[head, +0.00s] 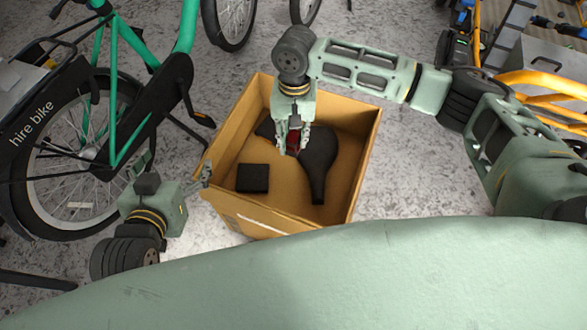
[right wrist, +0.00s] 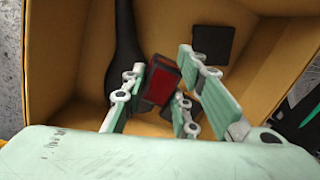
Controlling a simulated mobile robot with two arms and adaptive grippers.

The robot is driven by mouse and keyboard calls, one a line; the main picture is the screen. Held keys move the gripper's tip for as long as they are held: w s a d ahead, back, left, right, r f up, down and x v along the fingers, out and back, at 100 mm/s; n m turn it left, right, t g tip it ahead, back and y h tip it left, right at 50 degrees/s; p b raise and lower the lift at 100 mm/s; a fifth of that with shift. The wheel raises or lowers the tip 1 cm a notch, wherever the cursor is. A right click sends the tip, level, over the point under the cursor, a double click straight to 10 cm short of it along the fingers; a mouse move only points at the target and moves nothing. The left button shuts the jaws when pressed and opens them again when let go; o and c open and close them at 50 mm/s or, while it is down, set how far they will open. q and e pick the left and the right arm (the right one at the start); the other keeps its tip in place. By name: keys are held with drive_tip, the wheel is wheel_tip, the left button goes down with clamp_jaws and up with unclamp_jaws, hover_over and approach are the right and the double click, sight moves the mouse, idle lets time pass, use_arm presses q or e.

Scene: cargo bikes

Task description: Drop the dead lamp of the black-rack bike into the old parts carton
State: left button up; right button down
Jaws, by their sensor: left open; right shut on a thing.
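The old parts carton (head: 368,150) is an open brown cardboard box on the floor in the middle of the head view. My right gripper (head: 293,150) points down over its inside, shut on a dark red lamp (head: 293,141). In the right wrist view the red lamp (right wrist: 161,80) with a black edge sits between the fingers of my right gripper (right wrist: 160,100), with the carton floor (right wrist: 75,50) behind it. How high it is above the floor is hard to tell. My left gripper (head: 203,180) is open and empty beside the carton's left wall.
A black saddle (head: 318,165) and a black block (head: 252,178) lie in the carton. A green bike marked "hire bike" (head: 115,70) stands at the left, close to my left gripper. Orange bike frames (head: 540,80) are at the right. Grey floor (head: 400,195) is free right of the carton.

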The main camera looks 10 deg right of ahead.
drive_tip(key=c, duration=1.3)
unclamp_jaws()
drive_tip(key=shift+r, duration=0.1)
wheel_tip(320, 180, up, 12)
drive_tip(key=w, duration=0.1)
drive_tip(key=shift+w+d, duration=0.2)
